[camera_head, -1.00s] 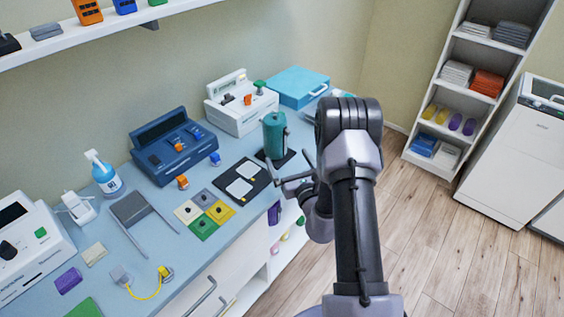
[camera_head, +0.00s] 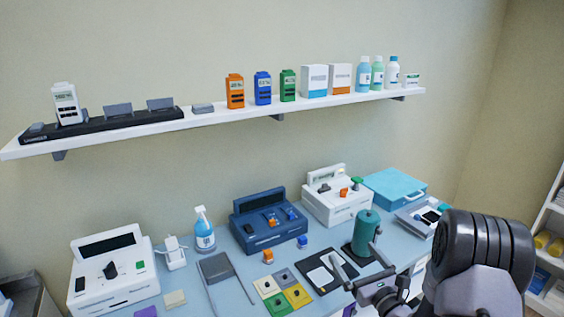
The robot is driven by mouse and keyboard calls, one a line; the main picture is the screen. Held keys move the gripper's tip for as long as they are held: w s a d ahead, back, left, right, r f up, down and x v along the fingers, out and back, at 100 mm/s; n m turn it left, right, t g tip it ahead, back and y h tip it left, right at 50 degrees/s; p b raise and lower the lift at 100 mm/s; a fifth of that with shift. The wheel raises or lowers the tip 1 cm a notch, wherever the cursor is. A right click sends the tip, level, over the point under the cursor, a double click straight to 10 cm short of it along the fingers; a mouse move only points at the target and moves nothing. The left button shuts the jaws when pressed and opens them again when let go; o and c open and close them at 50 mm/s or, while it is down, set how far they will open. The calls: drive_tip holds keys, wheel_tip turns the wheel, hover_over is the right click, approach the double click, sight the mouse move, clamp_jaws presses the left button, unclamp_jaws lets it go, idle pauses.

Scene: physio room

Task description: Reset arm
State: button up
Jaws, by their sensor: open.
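My gripper (camera_head: 350,278) is at the lower right of the head view, in front of the bench. Its two fingers are spread apart with nothing between them. Its fingertips show near a black tray with white pads (camera_head: 322,270) and a teal cylinder (camera_head: 366,232) on a dark base. I cannot tell whether the fingers touch anything. My arm hides part of the bench's right front.
The blue bench (camera_head: 232,292) holds a white device (camera_head: 112,272), a spray bottle (camera_head: 204,232), a navy device (camera_head: 268,222), another white device (camera_head: 336,198) and a teal case (camera_head: 394,188). A wall shelf (camera_head: 222,117) above carries small devices, boxes and bottles.

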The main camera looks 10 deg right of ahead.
drive_tip(key=s+a+r+n+g+y, duration=0.3)
drive_tip(key=s+a+r+n, duration=0.15)
drive_tip(key=a, duration=0.35)
drive_tip(key=s+a+r+n+g+y, duration=0.3)
drive_tip(key=a+r+n+g+y, duration=0.15)
drive_tip(key=a, duration=0.25)
drive_tip(key=s+a+r+n+g+y, duration=0.25)
drive_tip(key=s+a+n, duration=0.2)
drive_tip(key=a, duration=0.35)
drive_tip(key=s+a+n+g+h, duration=0.2)
drive_tip(key=s+n+g, duration=0.1)
drive_tip(key=s+n, duration=0.3)
drive_tip(key=s+a+n+g+h, duration=0.1)
drive_tip(key=s+n+g+h, duration=0.15)
drive_tip(key=s, duration=0.55)
drive_tip(key=s+d+r+n+t+h, duration=0.1)
drive_tip(key=s+d+n+t+h, duration=0.2)
drive_tip(key=s+d+n+h, duration=0.3)
drive_tip(key=d+h, duration=0.1)
drive_tip(key=d, duration=0.2)
drive_tip(key=shift+d+r+n, duration=0.15)
drive_tip(key=shift+d+n, duration=0.05)
drive_tip(key=shift+n, duration=0.1)
